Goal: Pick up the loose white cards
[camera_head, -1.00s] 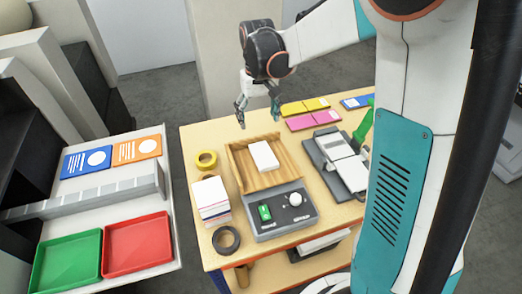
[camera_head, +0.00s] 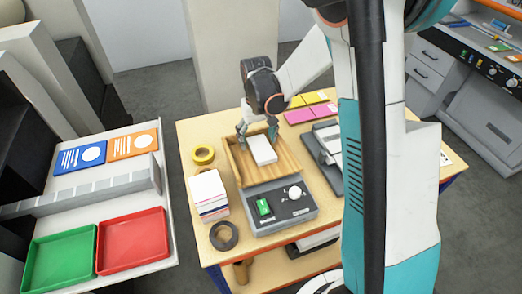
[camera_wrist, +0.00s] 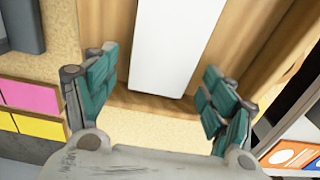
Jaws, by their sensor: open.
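A stack of loose white cards (camera_head: 262,150) lies in the wooden tray (camera_head: 286,158) of a jogger-like device on the table. In the wrist view the white cards (camera_wrist: 172,45) show as a long white block in the wooden tray (camera_wrist: 222,50). My gripper (camera_head: 258,132) is at the far end of the tray, close to the far end of the cards. In the wrist view my gripper (camera_wrist: 155,95) is open, its teal fingers apart on either side of the cards' near end. Nothing is between the fingertips that I can see clearly gripped.
A grey control box (camera_head: 280,207) with a knob adjoins the tray. A white paper stack (camera_head: 208,190), yellow tape (camera_head: 203,154) and dark tape (camera_head: 224,236) stand left. A grey device (camera_head: 330,150) stands right. Green (camera_head: 60,262) and red (camera_head: 132,240) trays are on the left shelf.

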